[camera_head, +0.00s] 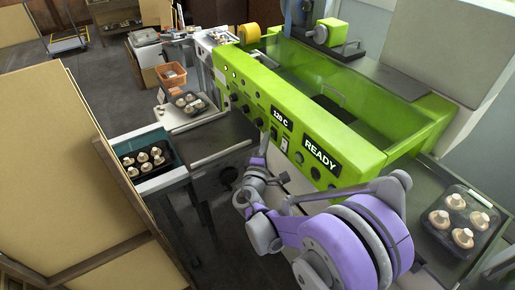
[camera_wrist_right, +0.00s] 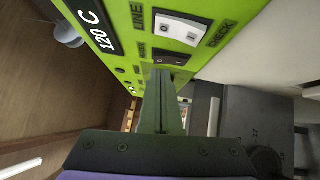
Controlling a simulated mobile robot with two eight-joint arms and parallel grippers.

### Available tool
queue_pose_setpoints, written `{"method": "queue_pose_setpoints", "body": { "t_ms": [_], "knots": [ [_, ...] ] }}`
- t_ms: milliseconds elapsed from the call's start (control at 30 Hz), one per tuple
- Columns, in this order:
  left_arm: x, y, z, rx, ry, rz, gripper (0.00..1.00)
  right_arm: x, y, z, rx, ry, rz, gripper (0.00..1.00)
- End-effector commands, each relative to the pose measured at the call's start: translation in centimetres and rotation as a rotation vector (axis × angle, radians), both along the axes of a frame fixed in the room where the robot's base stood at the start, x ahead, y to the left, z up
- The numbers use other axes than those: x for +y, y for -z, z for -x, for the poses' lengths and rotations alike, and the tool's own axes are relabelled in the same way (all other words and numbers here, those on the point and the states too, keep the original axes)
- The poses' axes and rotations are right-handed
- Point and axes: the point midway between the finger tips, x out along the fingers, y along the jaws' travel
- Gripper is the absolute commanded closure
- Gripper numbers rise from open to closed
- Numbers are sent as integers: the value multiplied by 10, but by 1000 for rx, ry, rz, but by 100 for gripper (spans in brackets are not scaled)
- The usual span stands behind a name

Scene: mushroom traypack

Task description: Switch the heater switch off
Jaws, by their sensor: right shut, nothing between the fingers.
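The green machine's front panel (camera_head: 300,140) carries a "120 C" display (camera_head: 282,118) and a "READY" display (camera_head: 321,156). In the right wrist view, a small black switch (camera_wrist_right: 172,56) sits on the panel below a white switch (camera_wrist_right: 182,28) marked "LINE" and "CHECK". My left gripper is out of view.
Several knobs (camera_head: 235,97) line the panel's left part. A mushroom tray (camera_head: 462,215) stands on the right. Another tray sits in a dark green crate (camera_head: 168,143) on the left. A tan board (camera_head: 60,150) fills the left foreground. Dark floor shows between the board and machine.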

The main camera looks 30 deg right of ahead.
Motion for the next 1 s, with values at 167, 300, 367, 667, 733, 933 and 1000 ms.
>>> {"method": "queue_pose_setpoints", "body": {
  "t_ms": [167, 300, 367, 667, 733, 933, 1000],
  "knots": [
    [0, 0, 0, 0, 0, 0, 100, -8, -1, 0, 0, 0, 0, 100],
    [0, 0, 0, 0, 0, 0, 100, -8, -1, 0, 0, 0, 0, 100],
    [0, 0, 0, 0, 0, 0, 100, -8, -1, 0, 0, 0, 0, 100],
    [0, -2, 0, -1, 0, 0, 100, -14, -4, -1, -1, 1, -4, 100],
    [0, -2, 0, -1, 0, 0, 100, -15, -4, -1, 0, 2, -3, 100],
    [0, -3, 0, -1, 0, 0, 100, -12, -5, -2, 0, 2, -3, 100],
    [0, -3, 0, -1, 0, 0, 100, -8, -6, -3, 0, 2, -3, 100]
  ]
}}
